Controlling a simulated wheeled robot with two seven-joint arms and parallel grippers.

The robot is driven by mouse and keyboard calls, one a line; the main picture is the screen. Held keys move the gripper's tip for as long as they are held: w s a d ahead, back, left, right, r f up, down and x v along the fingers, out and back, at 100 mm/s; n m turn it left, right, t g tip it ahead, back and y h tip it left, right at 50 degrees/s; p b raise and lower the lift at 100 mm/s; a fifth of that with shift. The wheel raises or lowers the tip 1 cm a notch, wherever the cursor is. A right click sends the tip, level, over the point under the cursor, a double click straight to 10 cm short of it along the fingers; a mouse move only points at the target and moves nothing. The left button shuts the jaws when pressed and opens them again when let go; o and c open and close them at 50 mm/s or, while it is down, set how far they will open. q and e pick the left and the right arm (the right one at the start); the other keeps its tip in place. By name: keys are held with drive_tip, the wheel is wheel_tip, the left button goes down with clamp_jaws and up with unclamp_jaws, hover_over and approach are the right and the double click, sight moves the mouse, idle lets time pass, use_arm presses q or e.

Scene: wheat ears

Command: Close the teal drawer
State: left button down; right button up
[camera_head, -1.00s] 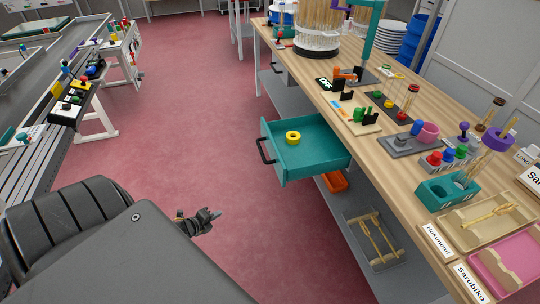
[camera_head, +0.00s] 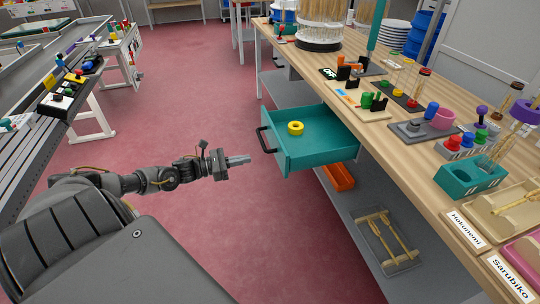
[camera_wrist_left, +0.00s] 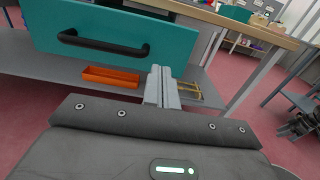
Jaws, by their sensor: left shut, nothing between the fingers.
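The teal drawer (camera_head: 318,150) hangs under the wooden table and stands pulled out to the left, with a yellow ring (camera_head: 296,128) lying inside it. Its black handle (camera_head: 264,140) is on the front panel. In the left wrist view the drawer front (camera_wrist_left: 130,30) and its black handle (camera_wrist_left: 103,43) are at the upper left. My left gripper (camera_head: 238,160) is shut and empty, a little left of and below the handle, apart from the drawer. Its closed fingers (camera_wrist_left: 161,86) show in the wrist view, below and right of the handle. My right gripper is not in view.
The wooden table (camera_head: 375,140) carries several small parts, holders and a teal block (camera_head: 470,180). An orange tray (camera_head: 339,177) and a wooden frame (camera_head: 382,238) sit on the grey lower shelf (camera_head: 340,208). Red floor is clear left of the drawer.

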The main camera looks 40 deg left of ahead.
sight(279, 153)
use_arm(q)
drive_tip(key=x, duration=0.9)
drive_tip(key=shift+w+d, duration=0.2)
drive_tip(key=shift+w, duration=0.15)
drive_tip(key=shift+f, duration=0.1)
drive_tip(key=shift+w+d, duration=0.1)
drive_tip(key=shift+w, duration=0.05)
